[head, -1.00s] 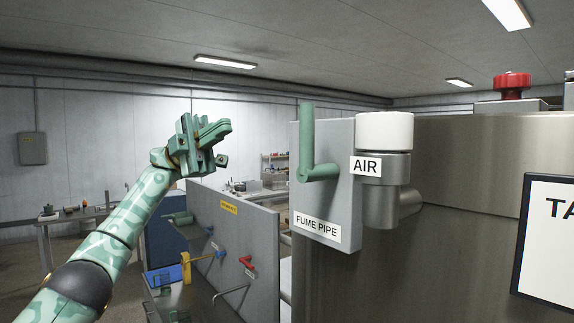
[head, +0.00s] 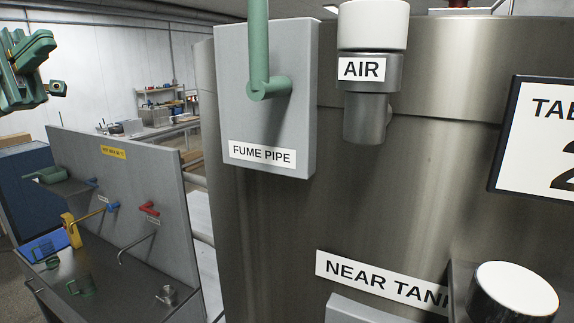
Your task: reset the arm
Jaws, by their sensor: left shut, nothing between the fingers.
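My left gripper (head: 38,60) shows at the upper left edge of the head view, green and partly cut off by the frame. It is shut and empty. It is in the air, apart from the sink panel below it and from the fume pipe box to its right. The rest of the left arm is out of view. My right gripper is not in view.
A grey box labelled FUME PIPE (head: 306,120) with a green lever (head: 259,50) stands before a large steel tank (head: 420,180). An AIR fitting (head: 373,25) is beside it. A steel sink counter (head: 130,283) with taps is at lower left.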

